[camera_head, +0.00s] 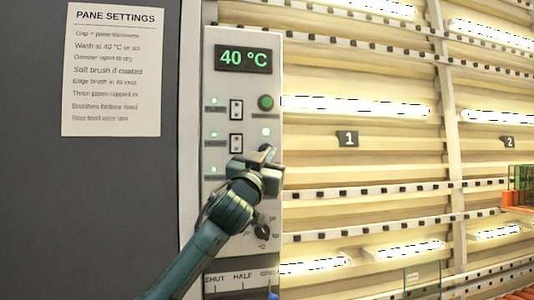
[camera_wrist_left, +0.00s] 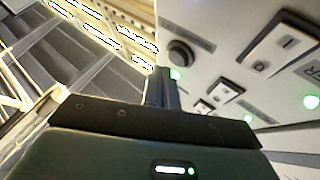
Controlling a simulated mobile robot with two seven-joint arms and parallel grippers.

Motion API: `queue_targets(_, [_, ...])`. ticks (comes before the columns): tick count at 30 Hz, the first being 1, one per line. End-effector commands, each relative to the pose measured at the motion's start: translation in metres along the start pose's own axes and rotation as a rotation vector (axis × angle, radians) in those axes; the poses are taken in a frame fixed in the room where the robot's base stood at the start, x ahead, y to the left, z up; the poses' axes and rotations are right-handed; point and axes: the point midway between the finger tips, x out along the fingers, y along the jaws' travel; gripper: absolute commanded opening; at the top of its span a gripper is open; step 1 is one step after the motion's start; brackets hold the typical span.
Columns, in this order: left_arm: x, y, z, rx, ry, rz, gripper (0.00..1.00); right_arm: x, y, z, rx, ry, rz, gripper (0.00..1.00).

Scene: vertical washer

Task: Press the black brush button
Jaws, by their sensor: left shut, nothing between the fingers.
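The pale control panel (camera_head: 222,75) stands upright, with a lit "40 °C" display at its top. A round black button (camera_wrist_left: 180,53) shows in the left wrist view, with a small label beside it that I cannot read. In the head view the gripper covers that part of the panel, so the button cannot be made out clearly. My left gripper (camera_head: 266,158) is shut and empty in front of the panel's right middle. In the left wrist view its fingers (camera_wrist_left: 162,78) are close beside the black button; I cannot tell whether they touch it. My right gripper is not in view.
A green round button (camera_head: 266,102), two rocker switches (camera_head: 236,110) and several green lamps are on the panel. A dark knob (camera_head: 262,232) sits below the gripper. A settings sheet (camera_head: 112,70) hangs on the grey wall at left. Lit racks (camera_head: 360,180) fill the right.

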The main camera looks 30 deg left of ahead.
Motion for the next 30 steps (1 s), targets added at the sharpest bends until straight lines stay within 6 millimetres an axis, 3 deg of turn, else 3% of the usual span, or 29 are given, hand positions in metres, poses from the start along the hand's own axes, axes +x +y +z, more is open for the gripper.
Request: queue_targets(30, [0.0062,-0.0041,0.0043,-0.001,0.0,0.001,0.0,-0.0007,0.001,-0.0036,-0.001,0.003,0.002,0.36])
